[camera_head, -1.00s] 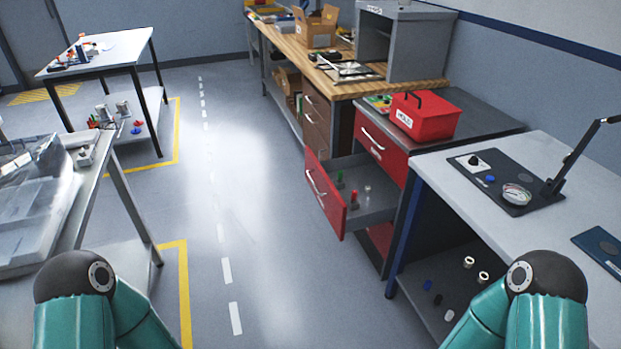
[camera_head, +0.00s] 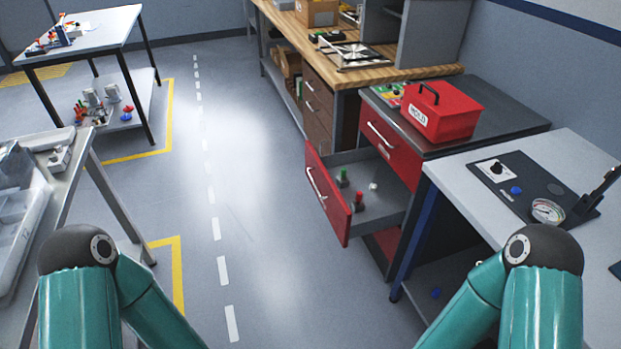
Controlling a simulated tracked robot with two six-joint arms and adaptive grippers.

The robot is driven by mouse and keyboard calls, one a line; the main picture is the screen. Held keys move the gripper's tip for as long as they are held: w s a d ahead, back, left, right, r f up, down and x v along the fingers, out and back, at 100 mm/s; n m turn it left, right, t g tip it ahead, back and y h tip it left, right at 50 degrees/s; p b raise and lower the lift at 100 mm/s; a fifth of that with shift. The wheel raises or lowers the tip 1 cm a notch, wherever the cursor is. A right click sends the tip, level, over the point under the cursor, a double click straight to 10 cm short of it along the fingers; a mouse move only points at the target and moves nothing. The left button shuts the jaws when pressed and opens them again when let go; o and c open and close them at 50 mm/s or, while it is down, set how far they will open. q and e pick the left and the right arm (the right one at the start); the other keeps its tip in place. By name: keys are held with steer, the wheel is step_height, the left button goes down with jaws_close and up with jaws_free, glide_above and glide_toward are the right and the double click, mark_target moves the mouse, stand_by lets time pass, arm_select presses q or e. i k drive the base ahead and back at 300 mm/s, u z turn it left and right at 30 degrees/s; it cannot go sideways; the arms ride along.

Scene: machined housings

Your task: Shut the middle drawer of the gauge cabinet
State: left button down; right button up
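The gauge cabinet has a dark top (camera_head: 493,117) and red drawer fronts. Its middle drawer (camera_head: 328,193) stands pulled out to the left, with a silver bar handle on its red front. Small gauges with green, red and clear parts stand inside its grey tray. The top drawer (camera_head: 389,142) is shut. A lower red front shows partly beneath the open drawer. My two arms show only as teal links at the bottom left and bottom right, apart from the cabinet. Neither gripper is in view.
A red box (camera_head: 440,112) sits on the cabinet. A grey table (camera_head: 590,165) with a black mat stands close on the right. A wooden-topped bench (camera_head: 345,77) stands behind. A metal table (camera_head: 75,165) with clear bins is at left. The floor between is clear.

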mark_target(387, 207)
steer(key=z, duration=0.05)
steer(key=i, duration=1.1)
steer(key=u, duration=0.05)
